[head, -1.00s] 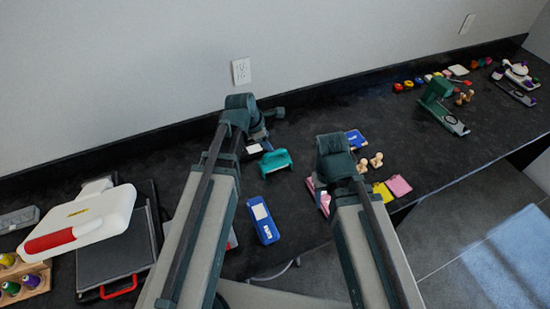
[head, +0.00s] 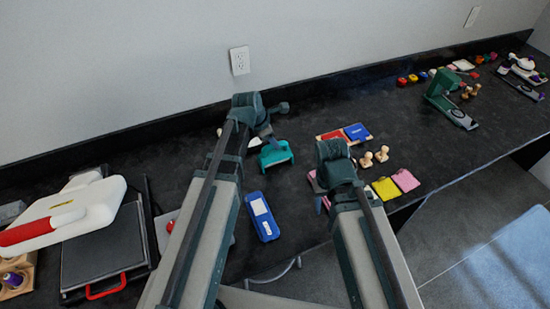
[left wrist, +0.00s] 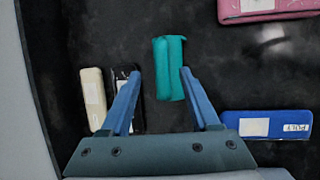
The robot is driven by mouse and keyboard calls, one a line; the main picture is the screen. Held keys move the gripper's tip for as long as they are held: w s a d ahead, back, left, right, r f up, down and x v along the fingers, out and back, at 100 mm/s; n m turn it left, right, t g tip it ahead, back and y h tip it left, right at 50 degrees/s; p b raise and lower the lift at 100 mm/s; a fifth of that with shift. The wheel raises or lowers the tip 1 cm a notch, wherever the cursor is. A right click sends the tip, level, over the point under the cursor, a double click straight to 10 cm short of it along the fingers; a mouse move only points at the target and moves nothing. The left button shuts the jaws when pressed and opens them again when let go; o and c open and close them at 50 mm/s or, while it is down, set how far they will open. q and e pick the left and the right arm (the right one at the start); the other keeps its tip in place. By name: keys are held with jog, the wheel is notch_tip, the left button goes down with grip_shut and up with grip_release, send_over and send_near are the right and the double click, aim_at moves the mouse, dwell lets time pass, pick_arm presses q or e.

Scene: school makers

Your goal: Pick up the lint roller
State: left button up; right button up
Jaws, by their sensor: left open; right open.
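I cannot clearly make out a lint roller. A red grip (head: 25,234) with a pale cylinder (head: 68,217) lies on or belongs to the white press at the far left of the head view; I cannot tell which. My left gripper (left wrist: 160,74) is open and empty above the counter. A teal pouch (left wrist: 168,68) lies below and between its fingers in the left wrist view; it also shows in the head view (head: 276,154). My right gripper (head: 322,202) is open above the counter's front part, its fingers mostly hidden by its arm.
A white press (head: 100,205) stands left. A blue case (head: 262,216) lies between my arms. Stamps (head: 375,157) and yellow and pink pads (head: 405,180) lie right of my right gripper. A green tool (head: 445,97) stands farther right. The dark counter (head: 330,105) is clear along its middle back.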

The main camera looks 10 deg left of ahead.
aim_at(275, 153)
pick_arm(q)
jog(key=shift+w+d+f, duration=0.1)
jog(key=shift+w+f, duration=0.05)
jog(key=shift+f, duration=0.2)
pick_arm(e)
jog(key=shift+f, duration=0.35)
pick_arm(q)
jog(key=b+x, duration=0.5)
jog(key=shift+s+a+f, duration=0.25)
jog(key=shift+f, duration=0.1)
pick_arm(e)
notch_tip(275, 153, down, 5)
jog(key=shift+f, duration=0.1)
pick_arm(q)
jog(key=shift+r, duration=0.15)
grip_shut()
